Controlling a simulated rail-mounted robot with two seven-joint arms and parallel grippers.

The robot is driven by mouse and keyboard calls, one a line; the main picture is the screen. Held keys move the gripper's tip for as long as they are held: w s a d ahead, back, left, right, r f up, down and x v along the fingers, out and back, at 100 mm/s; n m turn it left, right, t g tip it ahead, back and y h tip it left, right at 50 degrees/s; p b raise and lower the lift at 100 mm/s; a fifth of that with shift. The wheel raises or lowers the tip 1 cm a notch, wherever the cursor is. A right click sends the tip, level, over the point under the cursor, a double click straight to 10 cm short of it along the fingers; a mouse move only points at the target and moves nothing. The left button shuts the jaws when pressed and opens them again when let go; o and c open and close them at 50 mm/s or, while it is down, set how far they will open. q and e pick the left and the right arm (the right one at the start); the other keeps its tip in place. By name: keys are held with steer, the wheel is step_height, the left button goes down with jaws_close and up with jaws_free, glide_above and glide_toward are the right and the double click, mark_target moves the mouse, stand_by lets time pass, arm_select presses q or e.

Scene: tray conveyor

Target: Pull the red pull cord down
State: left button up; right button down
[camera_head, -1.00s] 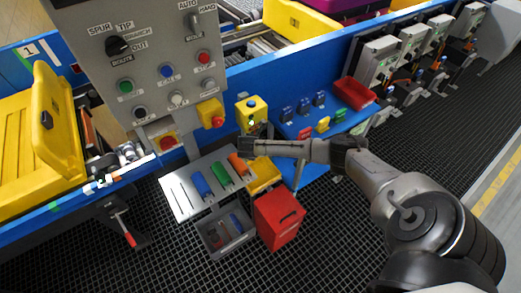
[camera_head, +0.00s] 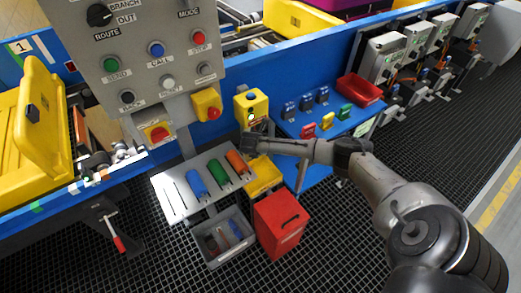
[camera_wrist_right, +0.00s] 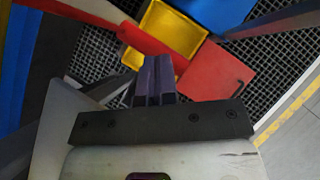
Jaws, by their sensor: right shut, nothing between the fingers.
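I cannot make out a red pull cord with certainty in either view. In the head view a short lever with a red grip (camera_head: 118,243) hangs below the conveyor edge at lower left, apart from my gripper. My left gripper is out of view.
A grey control panel (camera_head: 135,70) stands at upper left, with a red stop button on a yellow box (camera_head: 207,103) beside it. Below are a metal tool plate (camera_head: 172,198), a grey bin (camera_head: 210,262), a yellow bin (camera_head: 262,178) and a red box (camera_head: 280,227). Dark grating covers the floor.

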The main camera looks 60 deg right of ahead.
steer(key=shift+d, duration=0.2)
steer(key=a+p, duration=0.1)
steer(key=a+f+p, duration=0.1)
steer(key=p, duration=0.1)
steer(key=shift+s+a+f, duration=0.2)
steer(key=shift+s+a, duration=0.15)
stand_by(0.7)
steer(key=shift+a+r+p, duration=0.1)
steer(key=shift+p, duration=0.2)
steer(key=p+v, duration=0.4)
steer(key=v, duration=0.9)
steer(key=shift+a+r, duration=0.2)
steer(key=shift+r, duration=0.05)
